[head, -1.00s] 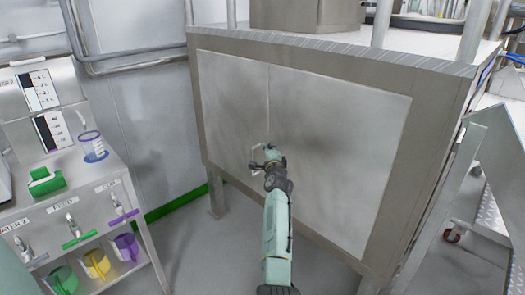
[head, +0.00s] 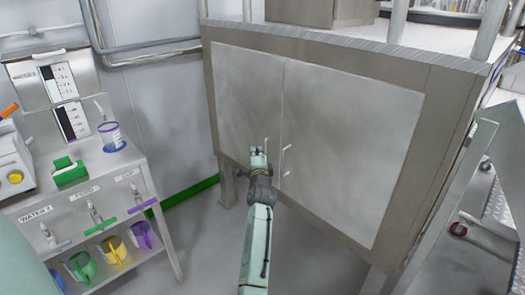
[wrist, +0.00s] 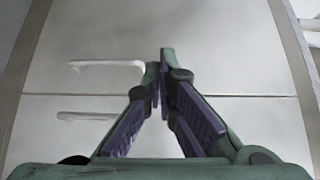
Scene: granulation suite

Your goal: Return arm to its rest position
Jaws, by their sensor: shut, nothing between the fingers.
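My arm (head: 257,235) reaches up from the bottom of the head view toward the steel cabinet's double doors (head: 345,140). My gripper (wrist: 160,63) is shut and empty in the wrist view, its fingertips together. In the head view the wrist hides most of the gripper. The doors look closed, with a thin seam between them. One white handle (head: 287,160) shows just right of my wrist in the head view.
At left stands a steel cart (head: 75,190) with a green item (head: 69,173), a blue-rimmed beaker (head: 111,137) and coloured jugs (head: 83,265) below. At right is a grey metal frame (head: 487,160) with a caster. Open floor (head: 310,265) lies in front of the cabinet.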

